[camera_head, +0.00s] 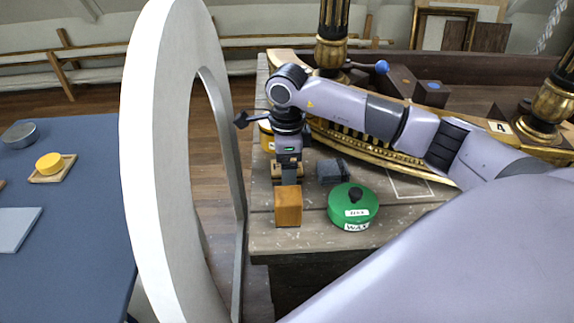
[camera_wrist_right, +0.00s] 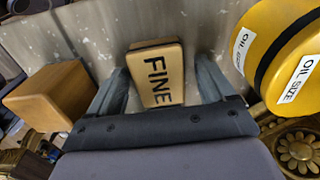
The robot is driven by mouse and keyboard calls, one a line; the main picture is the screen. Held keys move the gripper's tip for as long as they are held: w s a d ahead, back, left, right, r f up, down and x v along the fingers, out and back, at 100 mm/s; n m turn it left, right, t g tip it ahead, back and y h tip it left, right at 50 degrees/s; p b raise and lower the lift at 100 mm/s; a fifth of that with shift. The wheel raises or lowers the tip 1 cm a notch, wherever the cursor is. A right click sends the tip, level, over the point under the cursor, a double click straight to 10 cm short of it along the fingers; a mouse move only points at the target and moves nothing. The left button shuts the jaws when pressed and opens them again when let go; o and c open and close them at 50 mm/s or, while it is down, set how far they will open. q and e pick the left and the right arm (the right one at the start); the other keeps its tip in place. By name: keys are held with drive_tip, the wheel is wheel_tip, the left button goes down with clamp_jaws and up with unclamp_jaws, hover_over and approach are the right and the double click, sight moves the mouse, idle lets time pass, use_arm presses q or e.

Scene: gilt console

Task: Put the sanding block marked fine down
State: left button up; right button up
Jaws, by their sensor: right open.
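The sanding block marked FINE (camera_wrist_right: 156,75) is a tan block with dark edges and black letters. In the right wrist view it lies on the grey worn bench top between the two fingers of my right gripper (camera_wrist_right: 163,88). The fingers are open, with a visible gap on each side of the block. In the head view my right gripper (camera_head: 289,172) points down at the bench's left part, and the fine block there is mostly hidden by it. My left gripper is not in view.
An orange wooden block (camera_head: 288,206), green wax tin (camera_head: 352,203), dark grey block (camera_head: 332,171) and yellow oil size tin (camera_wrist_right: 283,55) crowd the gripper. A white outlined rectangle (camera_head: 396,193) on the bench is bare. A large pale ring (camera_head: 160,170) stands close at left.

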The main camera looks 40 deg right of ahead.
drive_tip(key=shift+r, duration=0.15)
wheel_tip(320, 180, up, 7)
drive_tip(key=shift+s+f+b, duration=0.1)
drive_tip(key=shift+s+b, duration=0.05)
drive_tip(key=shift+b, duration=0.5)
